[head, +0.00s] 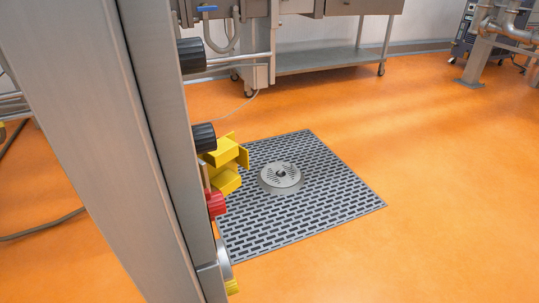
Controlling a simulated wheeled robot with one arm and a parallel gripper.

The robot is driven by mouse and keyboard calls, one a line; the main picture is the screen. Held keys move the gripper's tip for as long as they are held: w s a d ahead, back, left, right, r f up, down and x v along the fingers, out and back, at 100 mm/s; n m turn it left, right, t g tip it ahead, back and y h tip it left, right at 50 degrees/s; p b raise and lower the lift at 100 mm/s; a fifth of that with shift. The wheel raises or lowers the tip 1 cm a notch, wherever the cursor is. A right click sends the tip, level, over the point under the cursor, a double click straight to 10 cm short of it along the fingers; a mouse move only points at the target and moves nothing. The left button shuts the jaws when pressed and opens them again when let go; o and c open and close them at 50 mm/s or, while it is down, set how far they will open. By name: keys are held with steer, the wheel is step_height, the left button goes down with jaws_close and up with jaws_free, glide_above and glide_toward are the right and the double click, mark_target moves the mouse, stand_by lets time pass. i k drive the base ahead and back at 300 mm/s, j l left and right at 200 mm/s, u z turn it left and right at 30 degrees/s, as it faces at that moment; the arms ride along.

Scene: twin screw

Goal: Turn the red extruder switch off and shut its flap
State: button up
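A red knob-like switch (216,203) sticks out from the right side of a tall grey metal housing (168,130) in the head view. Just above it, yellow block-shaped parts (224,153) jut out to the right, with a thin yellow plate at their outer side. They look like a flap and its mount, seen nearly edge-on. I cannot tell the switch's setting, and its front face is turned away. I do not make out my gripper in this view.
Two black knobs (191,55) (204,137) stick out above the red switch. A round grey part with yellow (232,287) is lower down. A floor grate (310,205) with a round drain cover (281,177) lies behind.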

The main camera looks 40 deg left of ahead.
mark_target(216, 201)
steer(key=i+u, duration=0.15)
steer(key=u, duration=0.35)
steer(key=i+u, duration=0.2)
steer(key=u, duration=0.25)
steer(key=i+u, duration=0.15)
steer(key=u, duration=0.35)
steer(key=i+l+u, duration=0.1)
steer(key=u, duration=0.35)
steer(key=i+l+u, duration=0.15)
steer(key=u, duration=1)
